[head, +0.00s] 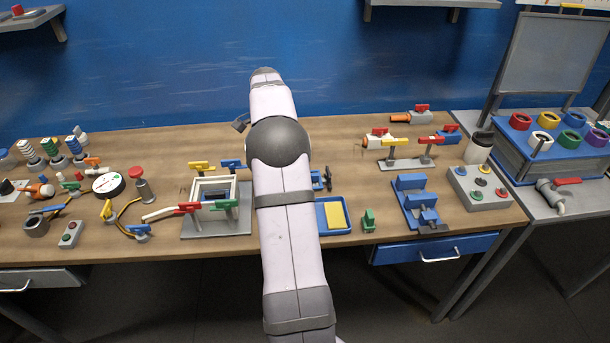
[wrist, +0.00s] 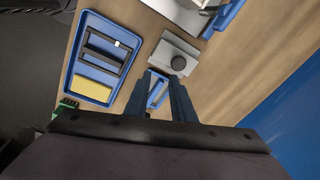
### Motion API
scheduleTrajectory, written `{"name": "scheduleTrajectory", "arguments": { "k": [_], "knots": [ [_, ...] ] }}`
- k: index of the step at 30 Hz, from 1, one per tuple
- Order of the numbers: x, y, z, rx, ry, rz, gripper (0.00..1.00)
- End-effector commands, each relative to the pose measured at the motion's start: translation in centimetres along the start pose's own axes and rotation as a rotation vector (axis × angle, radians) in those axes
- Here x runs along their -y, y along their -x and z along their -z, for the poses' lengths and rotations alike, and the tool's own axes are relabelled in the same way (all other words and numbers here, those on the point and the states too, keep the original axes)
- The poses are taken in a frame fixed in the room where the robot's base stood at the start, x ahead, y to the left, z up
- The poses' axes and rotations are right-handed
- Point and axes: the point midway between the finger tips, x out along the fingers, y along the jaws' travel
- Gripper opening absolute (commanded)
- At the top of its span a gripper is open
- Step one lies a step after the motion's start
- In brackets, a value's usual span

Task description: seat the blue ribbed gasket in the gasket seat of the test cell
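The blue ribbed gasket, seen as a small blue rectangular ring (wrist: 153,98), shows in the wrist view between the two dark fingers of my gripper (wrist: 160,78). The fingers look spread, one on each side of the ring; I cannot tell whether they touch it.
A blue tray (wrist: 71,82) holds a dark frame (wrist: 106,48) and a yellow block (wrist: 91,90). A small green part (head: 369,220) and a blue fixture (head: 411,183) stand to the right.

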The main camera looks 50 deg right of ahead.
Motion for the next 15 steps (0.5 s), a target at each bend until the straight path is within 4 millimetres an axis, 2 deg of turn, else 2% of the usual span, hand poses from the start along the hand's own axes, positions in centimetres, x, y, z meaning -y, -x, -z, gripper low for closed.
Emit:
{"name": "scheduleTrajectory", "arguments": {
  "k": [1,3,6,10,15],
  "knots": [
    [0.0,-1.1,2.2,-0.012,-0.081,-0.006,0.23],
    [0.0,-2.1,4.4,-0.029,-0.17,-0.008,0.23],
    [-0.2,-3.2,6.6,-0.043,-0.259,-0.009,0.23],
    [-0.4,-3.9,7.9,-0.054,-0.314,-0.009,0.23],
    [-0.4,-4.2,8.0,-0.055,-0.323,-0.011,0.23]
  ]
}}
